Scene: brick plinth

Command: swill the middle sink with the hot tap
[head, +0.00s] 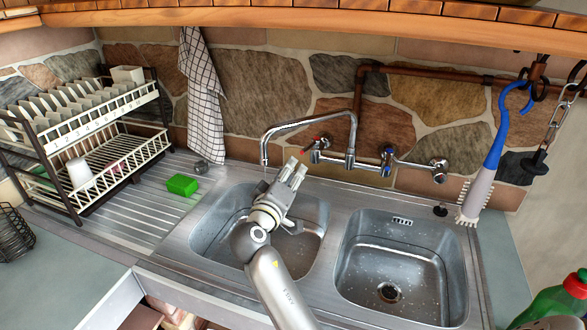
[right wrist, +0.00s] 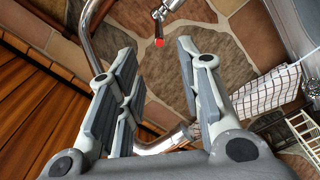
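The hot tap (head: 318,146), chrome with a red mark, sits at the left end of the wall mixer; its red tip (right wrist: 158,42) also shows in the right wrist view. The chrome spout (head: 312,118) arches left, with its mouth over the left basin (head: 210,225), which lies between the ribbed drainer and the other basin. I cannot tell if water runs. My right gripper (head: 296,168) is over this basin, just below the hot tap and right of the spout mouth. Its fingers (right wrist: 153,75) are apart with nothing between them. My arm hides part of the basin. My left gripper is out of view.
The cold tap (head: 387,158) has a blue mark. A right basin (head: 395,262), a green sponge (head: 183,185), a dish rack (head: 95,150), a checked towel (head: 203,105) and a hanging brush (head: 482,180) surround the area. A green bottle (head: 555,300) stands at front right.

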